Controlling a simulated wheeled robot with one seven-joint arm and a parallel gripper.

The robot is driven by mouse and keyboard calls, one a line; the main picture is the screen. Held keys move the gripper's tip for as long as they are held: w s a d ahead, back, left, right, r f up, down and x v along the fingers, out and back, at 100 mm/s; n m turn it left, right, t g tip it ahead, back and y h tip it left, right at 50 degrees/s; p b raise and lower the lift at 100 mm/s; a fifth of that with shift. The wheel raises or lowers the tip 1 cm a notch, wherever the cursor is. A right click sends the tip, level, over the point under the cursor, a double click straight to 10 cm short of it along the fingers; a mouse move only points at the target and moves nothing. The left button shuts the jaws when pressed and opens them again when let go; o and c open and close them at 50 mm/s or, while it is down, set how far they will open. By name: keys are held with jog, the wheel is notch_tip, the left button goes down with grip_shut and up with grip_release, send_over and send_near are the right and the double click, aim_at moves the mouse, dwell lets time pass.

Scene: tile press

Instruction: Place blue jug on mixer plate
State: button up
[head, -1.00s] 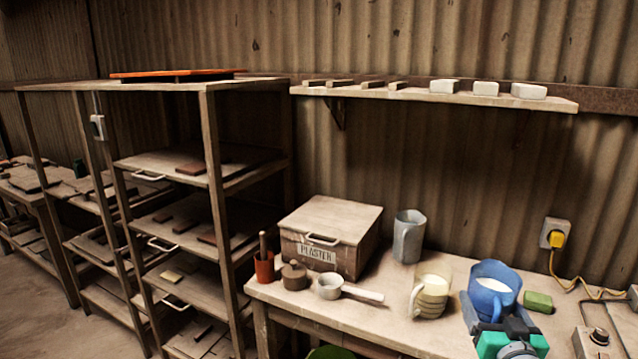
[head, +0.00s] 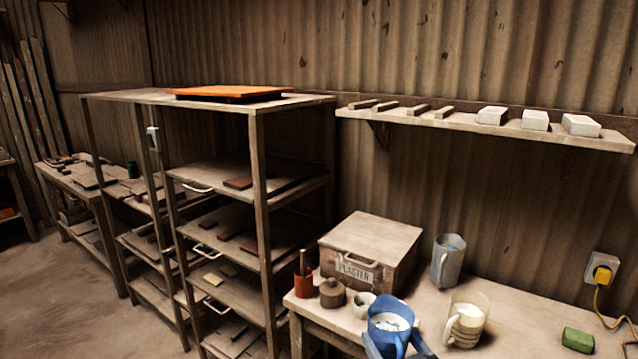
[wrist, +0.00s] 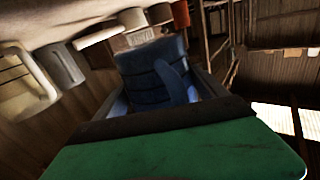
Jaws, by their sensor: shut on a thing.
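The blue jug (head: 390,322), with white contents, is at the bottom of the head view, left of the striped cream jug. My gripper (head: 398,346) is shut on the jug, with a finger on each side of it. In the wrist view the blue jug (wrist: 150,72) fills the middle between the fingers of my gripper (wrist: 160,92), its handle toward the camera. The jug hides part of the bench edge and of the white ladle. The mixer plate is not in view.
A drying rack (head: 256,190) stands left. Floor at far left is clear.

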jog(key=shift+d, duration=0.1)
dwell(0.3)
jog(key=s+d+m+h+b, duration=0.1)
jog(key=d+m+h+b, duration=0.15)
jog(key=d, duration=0.65)
jog(key=s+d+m+h+b, duration=0.2)
jog(key=d+h+b, duration=0.15)
jog(key=d, duration=0.65)
jog(key=s+d+r+m+h+b, duration=0.4)
jog(key=s+d+r+h, duration=0.4)
jog(key=d, duration=0.5)
jog(key=shift+s+a+f+n+y, duration=0.25)
jog(key=shift+a+f+n+y, duration=0.25)
jog(key=shift+a+y, duration=0.4)
jog(key=shift+s+a+f+n+y, duration=0.2)
jog(key=shift+a+f+n+y, duration=0.25)
jog(key=shift+a+y, duration=0.4)
jog(key=shift+d, duration=0.15)
